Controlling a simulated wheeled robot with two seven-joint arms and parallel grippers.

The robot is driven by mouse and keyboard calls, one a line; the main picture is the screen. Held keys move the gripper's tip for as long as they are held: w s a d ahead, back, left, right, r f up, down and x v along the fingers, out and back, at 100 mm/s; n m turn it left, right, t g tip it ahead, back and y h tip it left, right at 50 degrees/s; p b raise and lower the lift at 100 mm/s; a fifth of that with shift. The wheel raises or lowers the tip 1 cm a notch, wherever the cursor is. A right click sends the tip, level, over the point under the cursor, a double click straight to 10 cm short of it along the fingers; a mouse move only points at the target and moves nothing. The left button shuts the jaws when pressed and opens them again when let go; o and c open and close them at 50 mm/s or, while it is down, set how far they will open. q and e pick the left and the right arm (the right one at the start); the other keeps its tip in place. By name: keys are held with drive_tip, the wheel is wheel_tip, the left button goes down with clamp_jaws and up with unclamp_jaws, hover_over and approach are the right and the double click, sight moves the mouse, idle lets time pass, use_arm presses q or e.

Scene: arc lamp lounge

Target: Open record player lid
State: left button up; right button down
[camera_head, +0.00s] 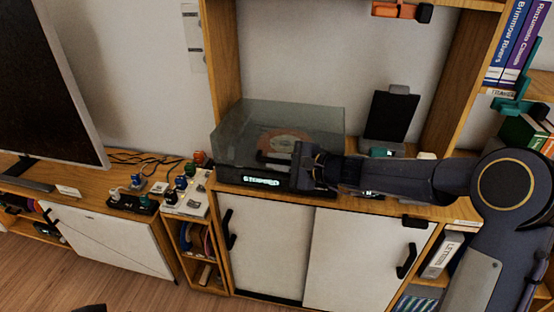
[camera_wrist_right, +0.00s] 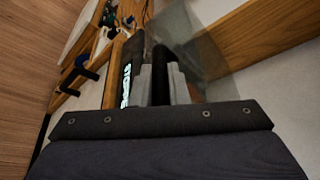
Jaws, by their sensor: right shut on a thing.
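The record player (camera_head: 235,176) is a dark box with a lit label on its front, standing on the wooden shelf. Its lid (camera_head: 235,125) is a smoky see-through cover with a reddish-orange disc visible through it. My right gripper (camera_head: 302,166) reaches in from the right and is at the lid's front. It is shut on the lid's front part. In the right wrist view the gripper's grey fingers (camera_wrist_right: 160,84) close around a dark piece beside the lit front, with the clear lid (camera_wrist_right: 188,35) beyond. The fingers hide part of the grip, and I cannot tell how far the lid is raised.
A dark tablet-like panel (camera_head: 390,116) stands right of the player. White sliding doors (camera_head: 265,245) are below. Small coloured items on a power-strip-like board (camera_head: 186,200) sit at the left, beside the television (camera_head: 45,85). Wooden uprights (camera_head: 455,80) frame the niche.

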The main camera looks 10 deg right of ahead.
drive_tip(key=w+d+r+m+p, duration=0.1)
drive_tip(key=w+r+p, duration=0.3)
drive_tip(key=r+p, duration=0.3)
drive_tip(key=w+d+r+m+g+p, duration=0.1)
drive_tip(key=w+r+p, duration=0.3)
drive_tip(key=r+p, duration=0.4)
drive_tip(key=shift+w+d+m+g+p, duration=0.15)
drive_tip(key=shift+d+m+g+p, duration=0.25)
drive_tip(key=shift+p, duration=1.95)
drive_tip(key=c, duration=1.4)
unclamp_jaws()
drive_tip(key=shift+f, duration=0.1)
drive_tip(key=b+v, duration=0.2)
drive_tip(key=v, duration=0.6)
